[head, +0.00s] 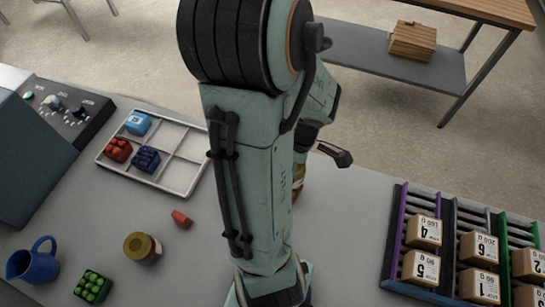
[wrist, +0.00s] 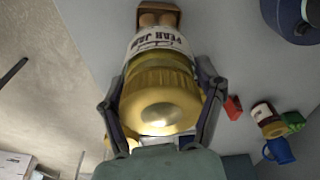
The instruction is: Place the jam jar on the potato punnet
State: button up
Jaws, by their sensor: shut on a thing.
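My gripper (wrist: 162,105) is shut on a jar with a gold lid and a white label reading "PEAR JAM"; this jam jar (wrist: 158,90) fills the middle of the wrist view, lid toward the camera. Brown rounded shapes, apparently the potatoes of the potato punnet (wrist: 158,16), show just past the jar's far end. Whether the jar touches them I cannot tell. In the head view my arm hides the gripper and most of the held jar; a small amber part of the jar (head: 299,176) shows beside the arm. I cannot make out the punnet there.
A second gold-lidded jar (head: 142,248), a red block (head: 181,219), a green punnet (head: 92,287) and a blue jug (head: 33,262) stand at left. A divided white tray (head: 185,178) holds small punnets. Racks with boxes (head: 390,235) stand at right.

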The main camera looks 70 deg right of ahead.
jog(key=shift+f, duration=2.25)
jog(key=shift+f, duration=0.15)
jog(key=o, duration=1.2)
jog(key=r, duration=0.4)
jog(key=s+r, duration=0.1)
jog(key=r, duration=0.7)
jog(key=shift+s+d+r, duration=0.1)
jog(key=shift+s, duration=0.1)
jog(key=shift+w, duration=0.1)
